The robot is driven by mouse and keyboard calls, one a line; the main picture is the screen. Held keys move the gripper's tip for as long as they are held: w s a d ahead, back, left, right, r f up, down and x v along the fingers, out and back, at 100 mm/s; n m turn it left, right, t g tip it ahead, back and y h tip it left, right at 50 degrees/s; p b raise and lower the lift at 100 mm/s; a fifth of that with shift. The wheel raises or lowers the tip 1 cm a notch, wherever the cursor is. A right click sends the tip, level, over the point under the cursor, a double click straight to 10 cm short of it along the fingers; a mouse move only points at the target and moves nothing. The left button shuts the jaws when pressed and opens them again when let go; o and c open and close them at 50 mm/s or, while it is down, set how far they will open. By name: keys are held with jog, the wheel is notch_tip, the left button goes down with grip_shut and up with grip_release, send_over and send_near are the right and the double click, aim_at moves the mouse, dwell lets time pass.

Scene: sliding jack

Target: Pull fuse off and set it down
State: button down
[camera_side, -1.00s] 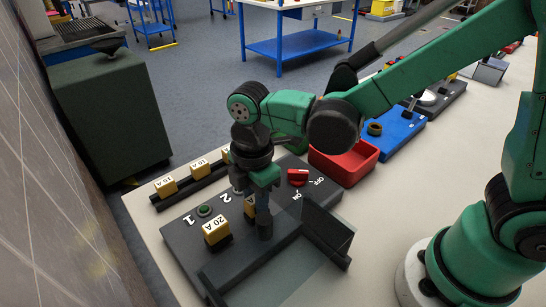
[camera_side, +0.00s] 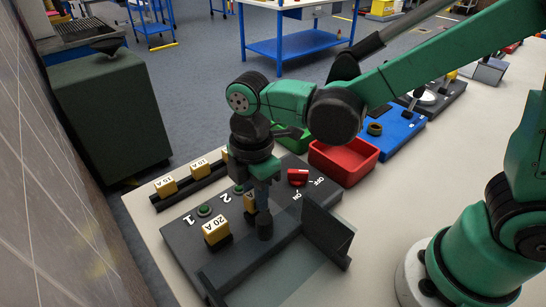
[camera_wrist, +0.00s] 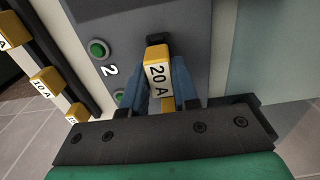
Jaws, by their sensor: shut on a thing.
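My gripper (camera_side: 258,203) points down over the grey panel (camera_side: 184,246), at position 2. In the side view this fuse (camera_side: 249,202) is mostly hidden by the fingers. I cannot tell whether its lower end is still in its socket. Another yellow 20 A fuse (camera_side: 215,231) stands upright at position 1, to the left of my gripper.
A rail with several spare fuses (camera_side: 165,186) lies behind the panel. A red switch (camera_side: 298,177) and a clear cover with a dark bracket (camera_side: 327,232) are right of my gripper. A red bin (camera_side: 344,160), a green bin (camera_side: 292,138) and a blue block (camera_side: 393,135) stand further back.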

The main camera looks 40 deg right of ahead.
jog(key=shift+r, duration=1.25)
jog(key=d+r+m, duration=0.5)
jog(key=d+r, duration=0.2)
jog(key=d, duration=0.5)
jog(key=d+r+m, duration=0.4)
jog(key=d+r, duration=0.2)
jog(key=d, duration=0.6)
jog(key=f, duration=1.9)
jog(key=shift+w+d+f, duration=0.2)
jog(key=shift+w+d, duration=0.05)
jog(key=shift+f, duration=0.1)
jog(key=c, duration=0.7)
grip_release()
jog(key=shift+o, duration=0.2)
